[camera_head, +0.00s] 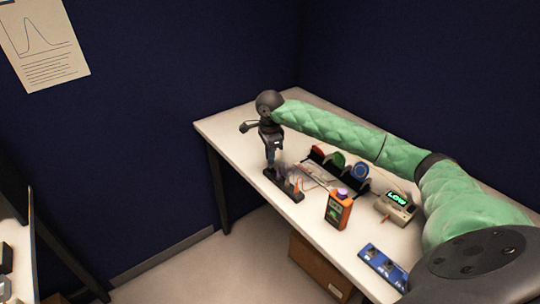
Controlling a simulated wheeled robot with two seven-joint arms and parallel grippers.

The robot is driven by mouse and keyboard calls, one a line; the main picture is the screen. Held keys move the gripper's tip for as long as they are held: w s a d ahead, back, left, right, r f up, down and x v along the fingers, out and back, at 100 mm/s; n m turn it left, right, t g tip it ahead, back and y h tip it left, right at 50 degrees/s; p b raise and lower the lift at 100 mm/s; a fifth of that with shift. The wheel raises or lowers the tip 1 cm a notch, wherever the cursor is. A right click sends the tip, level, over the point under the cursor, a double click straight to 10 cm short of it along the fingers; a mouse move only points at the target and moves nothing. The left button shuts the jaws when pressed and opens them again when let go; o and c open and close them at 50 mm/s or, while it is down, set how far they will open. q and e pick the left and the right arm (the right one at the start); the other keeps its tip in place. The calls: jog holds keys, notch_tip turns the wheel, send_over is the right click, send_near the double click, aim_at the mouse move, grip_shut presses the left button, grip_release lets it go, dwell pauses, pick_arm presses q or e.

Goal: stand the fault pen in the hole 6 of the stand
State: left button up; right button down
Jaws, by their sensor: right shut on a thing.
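My right gripper (271,155) points down over the left end of the black stand (291,193). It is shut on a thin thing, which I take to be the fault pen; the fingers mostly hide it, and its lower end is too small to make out. I cannot tell whether the pen touches the stand or is in a hole. A small orange-tipped upright thing (297,187) shows at the stand's right part. The hole numbers are not readable. My left gripper is not in view.
On the white table (225,128), a rack holds red, green and blue round things (339,160). An orange meter (338,209), a device reading LOW (396,207) and a blue panel (383,267) stand to the right. Thin leads lie behind the stand. Dark blue walls enclose the table.

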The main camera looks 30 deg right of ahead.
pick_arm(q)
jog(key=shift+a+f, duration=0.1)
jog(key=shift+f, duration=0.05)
pick_arm(e)
jog(key=shift+f, duration=0.15)
pick_arm(q)
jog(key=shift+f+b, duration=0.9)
jog(key=shift+b, duration=0.1)
pick_arm(e)
jog(key=shift+f, duration=1.1)
jog(key=c, duration=1.3)
grip_release()
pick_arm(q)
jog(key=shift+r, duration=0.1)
pick_arm(e)
notch_tip(320, 180, up, 6)
jog(key=shift+r+b, duration=0.25)
jog(key=shift+b, duration=0.9)
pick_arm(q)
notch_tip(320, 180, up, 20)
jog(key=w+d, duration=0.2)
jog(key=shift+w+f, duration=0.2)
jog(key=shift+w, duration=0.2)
pick_arm(e)
jog(key=shift+r, duration=0.65)
